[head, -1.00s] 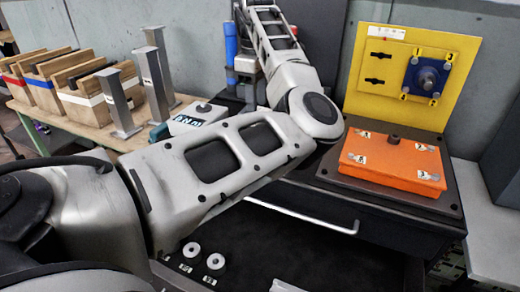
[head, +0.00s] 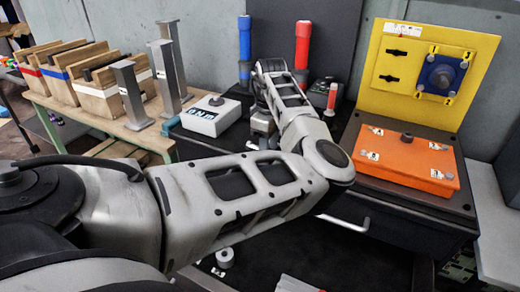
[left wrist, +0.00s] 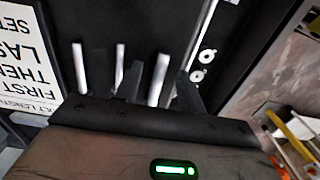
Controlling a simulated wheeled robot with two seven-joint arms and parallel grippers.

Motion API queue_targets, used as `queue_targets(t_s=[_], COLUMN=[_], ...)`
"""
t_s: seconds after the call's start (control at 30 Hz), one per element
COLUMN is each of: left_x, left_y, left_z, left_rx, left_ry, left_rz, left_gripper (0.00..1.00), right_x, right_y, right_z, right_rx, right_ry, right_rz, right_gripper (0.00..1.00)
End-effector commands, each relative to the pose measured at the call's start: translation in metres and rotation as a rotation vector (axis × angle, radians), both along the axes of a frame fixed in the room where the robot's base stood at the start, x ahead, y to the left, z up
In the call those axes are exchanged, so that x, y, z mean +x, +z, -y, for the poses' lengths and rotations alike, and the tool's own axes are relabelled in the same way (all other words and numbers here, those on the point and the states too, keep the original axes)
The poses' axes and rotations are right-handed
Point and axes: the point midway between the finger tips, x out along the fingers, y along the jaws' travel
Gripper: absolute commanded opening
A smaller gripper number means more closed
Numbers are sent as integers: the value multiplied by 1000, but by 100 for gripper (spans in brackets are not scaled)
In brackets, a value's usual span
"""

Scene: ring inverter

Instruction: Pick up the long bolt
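In the left wrist view, several pale rods stand or lie over a dark surface: a left rod (left wrist: 80,68), a middle rod (left wrist: 119,65) and a right rod (left wrist: 160,78). They may be the bolts; I cannot tell which is the long one. My left gripper (left wrist: 159,88) has its two dark fingers apart. The right rod appears in line with the gap, the middle rod beside the left finger. I see no contact. My right gripper is in neither current view.
Two white rings (left wrist: 202,65) lie right of the rods. A printed sign (left wrist: 25,55) is at left. In the head view, an orange box (head: 405,155) and yellow panel (head: 402,60) stand right; a white button box (head: 208,117) and wooden bins (head: 118,92) stand left.

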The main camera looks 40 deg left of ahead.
Motion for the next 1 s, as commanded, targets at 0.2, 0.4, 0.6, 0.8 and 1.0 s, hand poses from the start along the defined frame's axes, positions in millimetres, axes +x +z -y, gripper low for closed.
queue_targets(t_s=[0.2,0.4,0.6,0.8,1.0], left_x=[0,0,0,0,0], left_y=[-4,-4,-4,-4,-4], left_z=[0,0,0,0,0], left_rx=[-1,-1,-1,-1,-1], left_ry=[0,0,0,0,0], left_rz=[1,1,1,1,1], left_gripper=[40,4,0,0,0], right_x=[0,0,0,0,0], right_y=[0,0,0,0,-1], right_z=[0,0,0,0,0], right_rx=[1,2,1,1,2], right_ry=[-1,-1,-2,-2,-1], right_rz=[1,0,1,0,-1], right_gripper=[34,34,34,34,34])
